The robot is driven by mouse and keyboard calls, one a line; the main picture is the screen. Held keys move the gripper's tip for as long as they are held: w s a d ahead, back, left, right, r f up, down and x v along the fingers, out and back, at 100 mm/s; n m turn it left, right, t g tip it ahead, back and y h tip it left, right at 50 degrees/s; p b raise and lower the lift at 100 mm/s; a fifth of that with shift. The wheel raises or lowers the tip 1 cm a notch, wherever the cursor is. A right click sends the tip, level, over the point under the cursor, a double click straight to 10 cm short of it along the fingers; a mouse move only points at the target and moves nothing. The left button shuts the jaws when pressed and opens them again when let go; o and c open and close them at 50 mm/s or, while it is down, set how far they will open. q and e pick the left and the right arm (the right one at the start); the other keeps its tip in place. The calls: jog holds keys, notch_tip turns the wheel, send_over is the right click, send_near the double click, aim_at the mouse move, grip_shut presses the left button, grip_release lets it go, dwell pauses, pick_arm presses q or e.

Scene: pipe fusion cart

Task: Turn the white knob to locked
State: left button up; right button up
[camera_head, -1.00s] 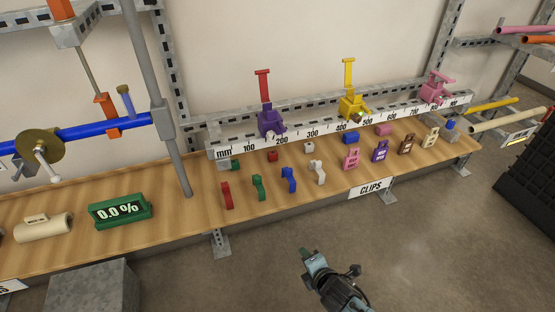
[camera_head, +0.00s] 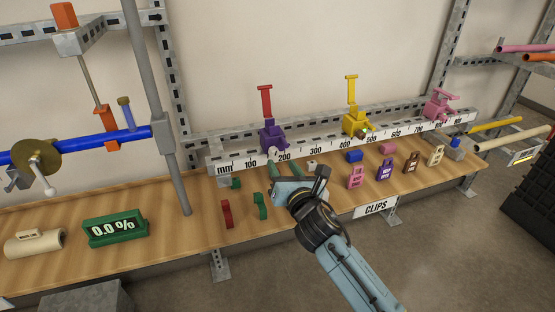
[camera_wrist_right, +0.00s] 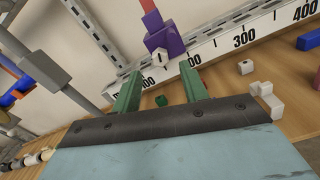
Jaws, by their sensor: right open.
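The white knob (camera_wrist_right: 160,57) is on the front of the purple clamp (camera_wrist_right: 163,35), which has a red upright handle (camera_head: 265,102). The purple clamp (camera_head: 272,137) stands on the marked rail, and its knob (camera_head: 271,150) looks small in the head view. My right gripper (camera_head: 285,168) is open, with its green fingers pointing at the clamp. In the right wrist view, the open fingers (camera_wrist_right: 161,72) lie on either side of the knob's line and appear short of it. I see nothing between them. My left gripper is not in view.
The mm rail (camera_head: 325,145) runs along the bench back, with a yellow clamp (camera_head: 355,123) and a pink clamp (camera_head: 439,107). Coloured clips, including a red one (camera_head: 227,214), stand on the wooden bench. A grey post (camera_head: 165,135) rises left of the rail.

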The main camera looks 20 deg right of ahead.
aim_at(276, 154)
jog(key=w, duration=0.4)
jog(key=shift+a+b, duration=0.1)
jog(key=shift+b, duration=0.2)
jog(key=shift+w, duration=0.5)
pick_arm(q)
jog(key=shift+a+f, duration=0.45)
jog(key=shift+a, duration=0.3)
pick_arm(e)
grip_shut()
